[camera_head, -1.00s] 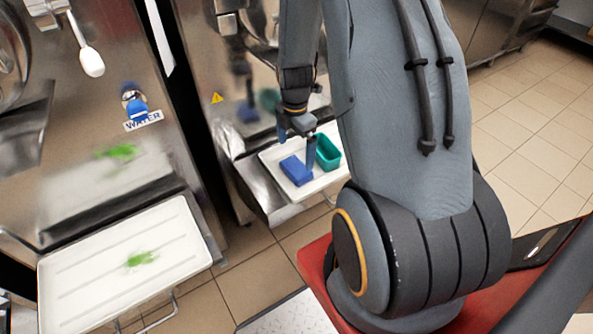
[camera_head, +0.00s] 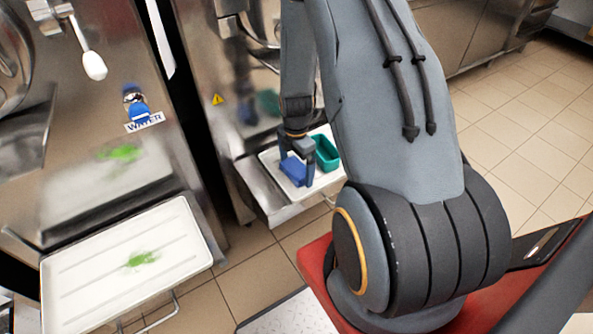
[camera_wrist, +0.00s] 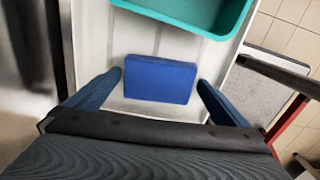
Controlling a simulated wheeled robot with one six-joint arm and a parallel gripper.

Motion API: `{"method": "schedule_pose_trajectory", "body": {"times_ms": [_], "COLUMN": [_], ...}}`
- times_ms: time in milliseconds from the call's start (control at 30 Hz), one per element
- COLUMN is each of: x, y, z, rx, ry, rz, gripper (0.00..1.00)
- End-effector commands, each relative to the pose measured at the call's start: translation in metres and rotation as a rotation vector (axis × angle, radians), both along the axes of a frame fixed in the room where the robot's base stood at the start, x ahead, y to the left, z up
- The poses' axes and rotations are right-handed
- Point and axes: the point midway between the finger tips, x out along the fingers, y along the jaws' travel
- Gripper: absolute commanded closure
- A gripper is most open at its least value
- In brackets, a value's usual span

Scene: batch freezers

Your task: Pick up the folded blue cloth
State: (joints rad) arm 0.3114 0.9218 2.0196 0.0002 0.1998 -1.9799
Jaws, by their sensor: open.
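The folded blue cloth (camera_head: 293,170) is a flat blue block lying on the white tray (camera_head: 327,180) of the far machine. In the wrist view the cloth (camera_wrist: 159,79) lies between my two finger tips, with a small gap on each side. My gripper (camera_head: 297,168) is open and points down over the cloth. In the wrist view my gripper (camera_wrist: 160,82) holds nothing. In the head view its fingers hide part of the cloth.
A teal bin (camera_head: 327,154) stands on the same tray, just beyond the cloth; it also shows in the wrist view (camera_wrist: 200,14). A nearer white tray (camera_head: 100,275) bears a green smear (camera_head: 141,258). Steel machine fronts (camera_head: 235,100) rise behind both trays.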

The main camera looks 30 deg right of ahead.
Motion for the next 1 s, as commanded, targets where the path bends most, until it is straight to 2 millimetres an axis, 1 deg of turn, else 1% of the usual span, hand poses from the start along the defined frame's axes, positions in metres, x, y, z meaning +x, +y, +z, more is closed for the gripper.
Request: {"method": "schedule_pose_trajectory", "body": {"times_ms": [33,167,200,233,267,567,767,867,1000], "x": [0.0,0.0,0.0,0.0,0.0,-0.001,-0.004,-0.003,-0.003], "y": [0.0,0.0,0.0,0.0,0.0,0.0,0.0,-0.001,-0.001], "z": [0.0,0.0,0.0,0.0,0.0,0.001,0.009,0.023,0.046], "rx": [0.0,0.0,0.0,0.0,0.0,0.0,-0.001,-0.002,-0.002], "ry": [0.0,0.0,0.0,0.0,0.0,0.0,-0.001,-0.003,-0.004], "rz": [0.0,0.0,0.0,0.0,0.0,0.0,0.0,0.0,0.0], "gripper": [0.0,0.22,0.29,0.34,0.36,0.37,0.37,0.37,0.37]}}
